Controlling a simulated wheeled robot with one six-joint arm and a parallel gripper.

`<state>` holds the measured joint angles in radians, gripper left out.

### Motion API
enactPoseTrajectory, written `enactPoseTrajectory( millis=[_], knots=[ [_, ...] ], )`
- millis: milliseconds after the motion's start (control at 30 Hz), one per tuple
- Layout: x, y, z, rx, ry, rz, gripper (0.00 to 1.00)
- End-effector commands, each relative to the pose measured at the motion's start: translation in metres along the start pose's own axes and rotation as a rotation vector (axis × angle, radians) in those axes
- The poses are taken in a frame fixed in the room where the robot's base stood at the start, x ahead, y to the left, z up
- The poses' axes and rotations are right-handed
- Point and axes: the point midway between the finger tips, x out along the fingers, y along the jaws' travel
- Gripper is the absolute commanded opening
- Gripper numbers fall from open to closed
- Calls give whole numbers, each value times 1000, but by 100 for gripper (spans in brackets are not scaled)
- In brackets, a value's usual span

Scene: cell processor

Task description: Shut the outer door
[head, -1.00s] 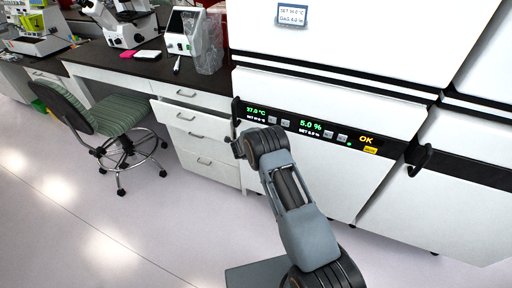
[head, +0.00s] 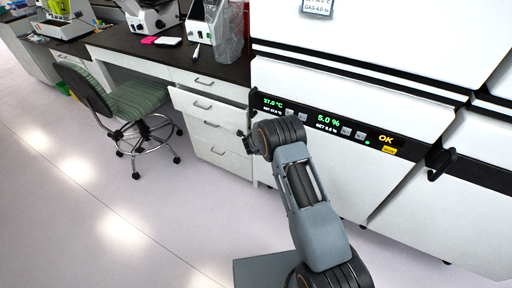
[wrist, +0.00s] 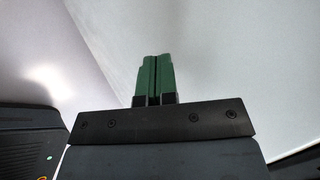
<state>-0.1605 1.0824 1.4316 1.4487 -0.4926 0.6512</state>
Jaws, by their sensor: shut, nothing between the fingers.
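The outer door (head: 320,155) is the white front of the incubator in the head view, with a black control strip (head: 330,122) across it. The door looks near its frame; I cannot tell whether it is fully shut. In the wrist view my gripper (wrist: 153,78) shows two green fingers pressed together, empty. A plain white surface (wrist: 240,60) lies beyond and right of them; contact cannot be told.
A neighbouring white unit with a black handle (head: 440,163) stands at right. At left are white drawers (head: 212,124), one seemingly pulled out, under a dark bench, and a green chair (head: 135,100). The floor (head: 100,210) at left front is clear.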

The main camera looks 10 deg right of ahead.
Motion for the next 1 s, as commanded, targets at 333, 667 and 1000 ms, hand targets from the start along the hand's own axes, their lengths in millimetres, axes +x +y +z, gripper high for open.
enactPoseTrajectory(
  millis=[333,667,1000],
  knots=[
    [-72,8,10,-6,-6,6,0],
    [-102,8,11,-5,-3,9,0],
    [-106,25,28,-172,-122,75,0]
  ],
)
